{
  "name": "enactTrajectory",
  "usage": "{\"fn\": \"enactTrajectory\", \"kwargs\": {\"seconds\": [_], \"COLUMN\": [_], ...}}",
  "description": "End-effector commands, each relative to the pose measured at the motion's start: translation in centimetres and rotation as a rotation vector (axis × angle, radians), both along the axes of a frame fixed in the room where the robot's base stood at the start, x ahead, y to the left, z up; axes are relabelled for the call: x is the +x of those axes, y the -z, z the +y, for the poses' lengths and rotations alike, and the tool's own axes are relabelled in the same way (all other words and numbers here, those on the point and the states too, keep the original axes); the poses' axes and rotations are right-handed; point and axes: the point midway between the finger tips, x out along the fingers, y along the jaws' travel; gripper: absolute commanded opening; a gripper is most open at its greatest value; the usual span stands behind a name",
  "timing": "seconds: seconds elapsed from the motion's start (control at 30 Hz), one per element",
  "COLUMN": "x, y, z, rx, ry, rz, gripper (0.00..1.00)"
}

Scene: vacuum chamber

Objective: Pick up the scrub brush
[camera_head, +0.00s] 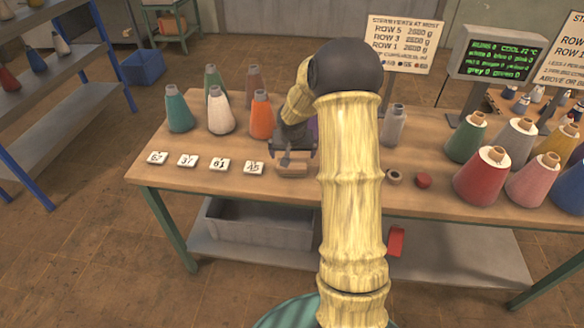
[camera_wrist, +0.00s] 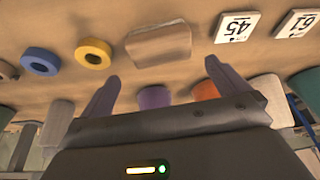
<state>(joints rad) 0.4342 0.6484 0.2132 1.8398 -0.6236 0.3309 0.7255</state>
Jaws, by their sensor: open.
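The scrub brush appears to be the tan-brown block (camera_head: 292,168) on the table near its front edge, partly covered by my gripper in the head view. In the wrist view the block (camera_wrist: 158,45) lies just beyond the fingertips, roughly centred between them. My gripper (camera_head: 292,152) is over the block at its far side. In the wrist view the gripper (camera_wrist: 161,70) has its two fingers spread wide with nothing between them. I cannot make out bristles or tell whether a finger touches the block.
Number cards (camera_head: 254,168) lie left of the block. Thread cones, including an orange one (camera_head: 262,118), stand behind. A yellow ring (camera_wrist: 93,53) and a blue ring (camera_wrist: 41,61) lie beside the block. My arm hides the table's middle.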

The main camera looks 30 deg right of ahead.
Motion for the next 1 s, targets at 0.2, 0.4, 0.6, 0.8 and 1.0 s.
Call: {"fn": "enactTrajectory", "kwargs": {"seconds": [0.2, 0.4, 0.6, 0.8, 1.0], "x": [0.9, 0.9, 1.0, 1.8, 2.5], "y": [2.3, 2.3, 2.9, 5.4, 7.2], "z": [-0.4, -0.4, -0.5, -0.6, -1.0], "rx": [0.0, 0.0, -0.001, 0.0, 0.0], "ry": [0.0, 0.0, -0.001, -0.001, 0.0], "rz": [0.0, -0.001, 0.001, 0.003, 0.0], "gripper": [1.0, 1.0, 1.0, 1.0, 1.0]}}
